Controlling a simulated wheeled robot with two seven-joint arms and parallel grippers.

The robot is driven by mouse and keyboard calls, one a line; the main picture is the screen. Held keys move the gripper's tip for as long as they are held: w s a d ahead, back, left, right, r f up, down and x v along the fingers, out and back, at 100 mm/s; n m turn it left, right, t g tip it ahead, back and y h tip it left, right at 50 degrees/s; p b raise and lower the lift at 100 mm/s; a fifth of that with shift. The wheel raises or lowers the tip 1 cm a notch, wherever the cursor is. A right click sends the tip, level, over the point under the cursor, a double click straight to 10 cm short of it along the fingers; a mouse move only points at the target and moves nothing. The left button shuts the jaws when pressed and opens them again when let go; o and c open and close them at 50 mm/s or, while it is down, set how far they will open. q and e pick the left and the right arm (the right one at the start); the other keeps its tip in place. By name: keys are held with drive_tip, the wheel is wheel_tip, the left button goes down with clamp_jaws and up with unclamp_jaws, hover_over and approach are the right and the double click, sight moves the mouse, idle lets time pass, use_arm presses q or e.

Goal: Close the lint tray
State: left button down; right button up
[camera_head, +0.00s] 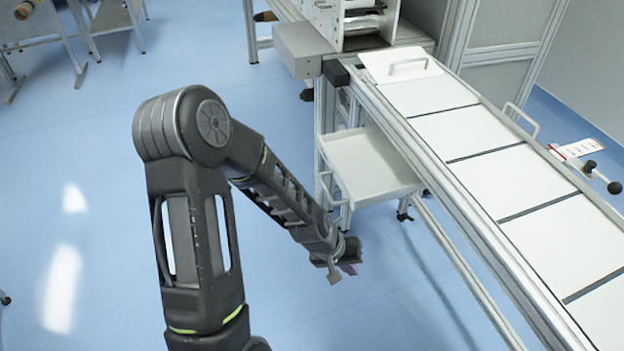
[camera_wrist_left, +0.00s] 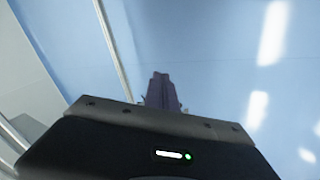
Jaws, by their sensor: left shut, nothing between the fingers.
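The lint tray (camera_head: 368,163) is a white, shallow drawer under the machine's long table in the head view. It is pulled out and looks empty. Its wire handle (camera_head: 328,188) is on the left front side. My left gripper (camera_head: 347,270) hangs below and in front of the tray, apart from it, over the blue floor. In the left wrist view the gripper's fingers (camera_wrist_left: 162,92) are together with nothing between them. The tray is not clearly seen in the wrist view. My right gripper is in neither view.
The machine's long white table (camera_head: 480,140) runs from upper middle to lower right, with metal frame legs below. A grey box (camera_head: 302,48) juts out above the tray. The blue floor (camera_head: 80,200) to the left is open; stands (camera_head: 110,20) are at the far left.

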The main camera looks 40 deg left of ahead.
use_arm(q)
drive_tip(key=a+r+n+t+y, duration=0.2)
drive_tip(key=a+r+n+y, duration=0.1)
drive_tip(key=a+r, duration=1.7)
drive_tip(key=shift+w+a+r+n+t+y+b, duration=0.25)
drive_tip(key=shift+r+n, duration=0.25)
drive_tip(key=shift+r, duration=0.4)
drive_tip(key=shift+f, duration=0.15)
drive_tip(key=w+d+f+b, duration=0.1)
drive_tip(key=w+f, duration=0.7)
drive_tip(key=f, duration=0.1)
drive_tip(key=shift+w+d, duration=0.4)
drive_tip(key=shift+b, duration=0.3)
